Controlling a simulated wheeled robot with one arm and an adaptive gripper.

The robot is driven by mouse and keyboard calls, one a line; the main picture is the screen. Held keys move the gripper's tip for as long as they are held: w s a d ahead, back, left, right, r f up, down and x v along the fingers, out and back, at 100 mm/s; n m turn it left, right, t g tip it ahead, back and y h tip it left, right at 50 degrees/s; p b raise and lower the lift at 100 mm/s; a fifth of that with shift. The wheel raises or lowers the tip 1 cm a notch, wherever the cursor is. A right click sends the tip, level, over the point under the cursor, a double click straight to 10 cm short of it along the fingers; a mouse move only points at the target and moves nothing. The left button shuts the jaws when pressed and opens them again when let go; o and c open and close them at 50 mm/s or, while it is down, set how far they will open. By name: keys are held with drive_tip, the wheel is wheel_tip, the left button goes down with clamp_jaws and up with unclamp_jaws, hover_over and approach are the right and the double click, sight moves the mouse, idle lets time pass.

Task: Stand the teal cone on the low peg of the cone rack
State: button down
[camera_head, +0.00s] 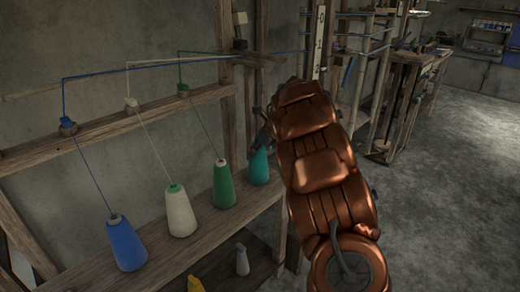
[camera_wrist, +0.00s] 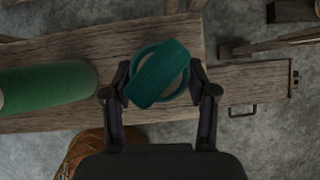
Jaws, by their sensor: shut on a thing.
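The teal cone (camera_head: 259,168) is at the right end of the row of cones, above or on the wooden shelf board (camera_head: 215,238) of the cone rack. It also shows in the wrist view, where the teal cone (camera_wrist: 160,76) lies between the two dark fingers. My gripper (camera_wrist: 160,84) is shut on it, one finger on each side. In the head view my gripper (camera_head: 262,138) is partly hidden behind my copper arm. I cannot tell whether the cone's base touches the board. The low peg is not visible.
A green cone (camera_head: 222,185) stands just left of the teal one and shows in the wrist view (camera_wrist: 48,86). A white cone (camera_head: 180,212) and a blue cone (camera_head: 126,245) stand farther left. Threads run up to an upper rail (camera_head: 120,125). A pale bottle (camera_head: 242,260) sits below.

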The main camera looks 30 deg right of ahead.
drive_tip(key=shift+c, duration=1.2)
unclamp_jaws()
drive_tip(key=shift+o, duration=0.3)
drive_tip(key=shift+o, duration=0.9)
drive_tip(key=shift+r, duration=0.1)
drive_tip(key=shift+r+p, duration=3)
drive_tip(key=shift+r, duration=0.45)
